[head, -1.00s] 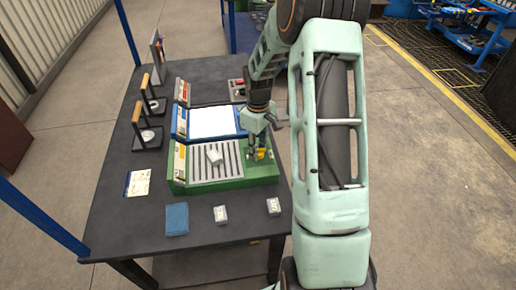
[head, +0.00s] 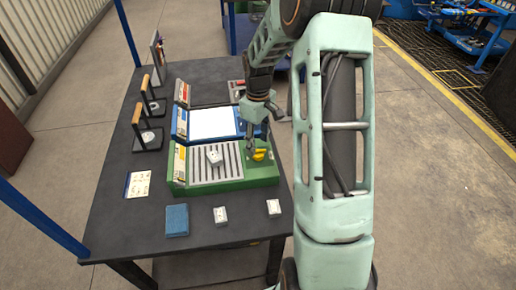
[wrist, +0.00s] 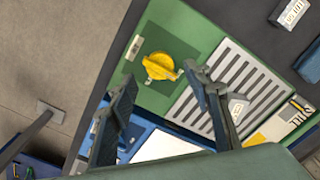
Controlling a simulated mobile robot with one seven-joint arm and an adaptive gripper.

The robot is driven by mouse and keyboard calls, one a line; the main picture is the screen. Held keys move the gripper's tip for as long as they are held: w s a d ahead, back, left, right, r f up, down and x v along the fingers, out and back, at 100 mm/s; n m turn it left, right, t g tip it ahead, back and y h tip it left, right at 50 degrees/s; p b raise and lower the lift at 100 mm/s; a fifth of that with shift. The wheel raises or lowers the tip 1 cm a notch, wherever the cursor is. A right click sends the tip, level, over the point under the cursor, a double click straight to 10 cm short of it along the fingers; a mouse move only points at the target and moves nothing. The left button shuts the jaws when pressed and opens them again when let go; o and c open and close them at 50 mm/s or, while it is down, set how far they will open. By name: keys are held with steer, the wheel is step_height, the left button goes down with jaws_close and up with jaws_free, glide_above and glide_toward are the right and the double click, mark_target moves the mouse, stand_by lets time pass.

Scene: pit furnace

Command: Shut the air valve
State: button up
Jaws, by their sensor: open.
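The air valve looks to be the yellow rotary handle (wrist: 160,66) on the green unit (wrist: 205,20). In the wrist view the handle's bar lies roughly across the picture, beyond my fingertips. In the head view the yellow handle (head: 259,155) sits at the right end of the green unit (head: 225,182), just below my gripper. My gripper (wrist: 160,85) is open and empty. In the head view my gripper (head: 250,145) hangs over the right part of the unit, apparently clear of the handle. The exact height gap is hard to tell.
A white block (head: 214,157) lies on the unit's slotted grate (head: 228,173). A blue unit (head: 182,125) stands behind. A blue pad (head: 177,219) and two small white blocks (head: 220,214) lie in front. Two wooden-handled stands (head: 138,115) are at the left.

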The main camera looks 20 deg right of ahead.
mark_target(258, 150)
step_height(258, 150, up, 8)
stand_by(0.6)
